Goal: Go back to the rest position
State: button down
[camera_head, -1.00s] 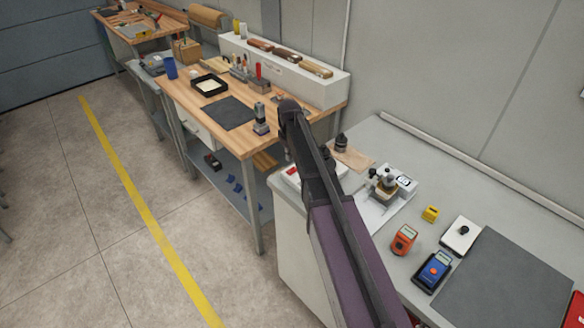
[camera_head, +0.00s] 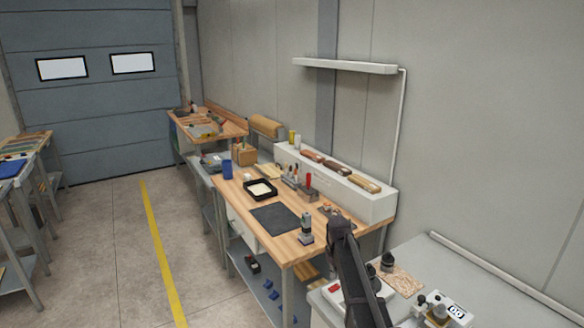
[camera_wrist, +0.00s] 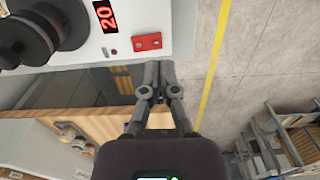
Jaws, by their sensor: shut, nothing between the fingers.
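My gripper (camera_wrist: 158,92) shows in the wrist view with its two fingers together and nothing between them. It points down past the edge of a white machine and a wooden bench top, with floor beyond. In the head view my dark arm rises from the bottom edge, right of the middle, in front of the gap between the wooden bench (camera_head: 230,193) and the grey-white table (camera_head: 440,262). The gripper's fingertips cannot be made out in the head view.
The wooden bench carries a black tray (camera_head: 260,197), a dark mat (camera_head: 275,217) and a small upright device (camera_head: 306,230). A white ledge (camera_head: 375,205) runs along its back. Open floor with a yellow line (camera_head: 160,250) lies left.

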jog(key=s+d+m, duration=0.1)
jog(key=s+m, duration=0.4)
jog(key=s, duration=1.9)
jog(key=shift+m, duration=0.3)
jog(key=shift+d, duration=0.1)
